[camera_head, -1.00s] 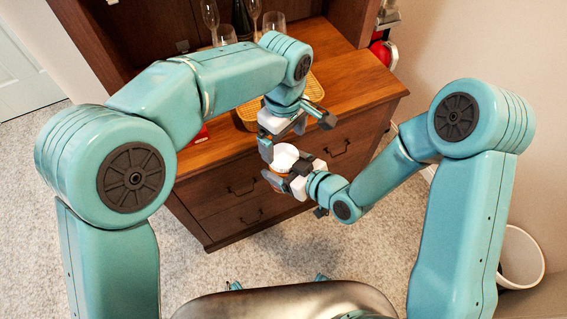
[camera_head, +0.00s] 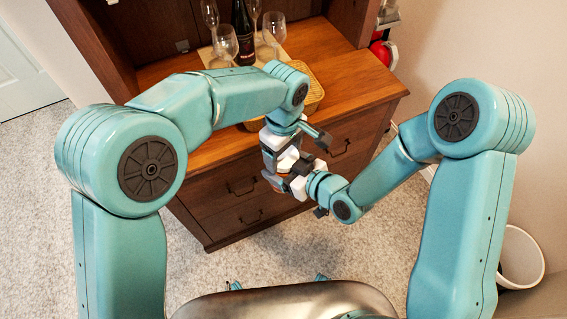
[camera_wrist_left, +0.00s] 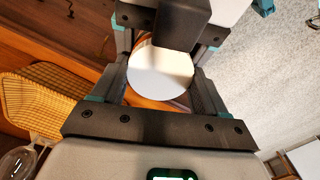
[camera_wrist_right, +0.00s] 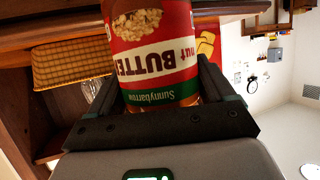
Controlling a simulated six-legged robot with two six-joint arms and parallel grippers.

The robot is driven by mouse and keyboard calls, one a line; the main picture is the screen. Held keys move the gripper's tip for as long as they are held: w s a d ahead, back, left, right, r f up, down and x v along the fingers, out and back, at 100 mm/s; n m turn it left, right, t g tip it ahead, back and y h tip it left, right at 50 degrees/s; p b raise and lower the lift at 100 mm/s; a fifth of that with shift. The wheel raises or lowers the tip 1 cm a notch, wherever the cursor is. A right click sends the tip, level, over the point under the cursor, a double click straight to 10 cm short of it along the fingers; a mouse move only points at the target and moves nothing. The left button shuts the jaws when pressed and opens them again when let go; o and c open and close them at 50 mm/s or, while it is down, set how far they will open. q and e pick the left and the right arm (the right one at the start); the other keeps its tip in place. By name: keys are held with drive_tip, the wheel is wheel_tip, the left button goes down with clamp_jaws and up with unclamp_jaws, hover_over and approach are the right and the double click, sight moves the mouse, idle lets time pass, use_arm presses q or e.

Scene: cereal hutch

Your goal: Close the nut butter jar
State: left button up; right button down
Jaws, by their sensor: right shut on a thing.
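The nut butter jar (camera_wrist_right: 157,55) has a red, white and green label and shows upside down in the right wrist view. My right gripper (camera_head: 277,182) is shut on the jar and holds it in the air in front of the cabinet. A round white lid (camera_wrist_left: 160,72) shows over the jar's end in the left wrist view; whether it is fully seated cannot be seen. My left gripper (camera_wrist_left: 160,85) is open, with its fingers on either side of the lid. In the head view the left gripper (camera_head: 271,160) hides much of the lid and jar.
The wooden cabinet (camera_head: 345,85) stands just behind both grippers. On its top are a wicker tray (camera_head: 314,92), a dark bottle (camera_head: 243,35) and several glasses (camera_head: 273,27). A white bin (camera_head: 522,258) stands at the right. The carpet in front is clear.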

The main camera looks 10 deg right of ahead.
use_arm(q)
drive_tip(key=m, duration=0.5)
drive_tip(key=o, duration=1.2)
wheel_tip(320, 180, up, 12)
drive_tip(key=shift+r, duration=0.1)
drive_tip(key=shift+a, duration=0.1)
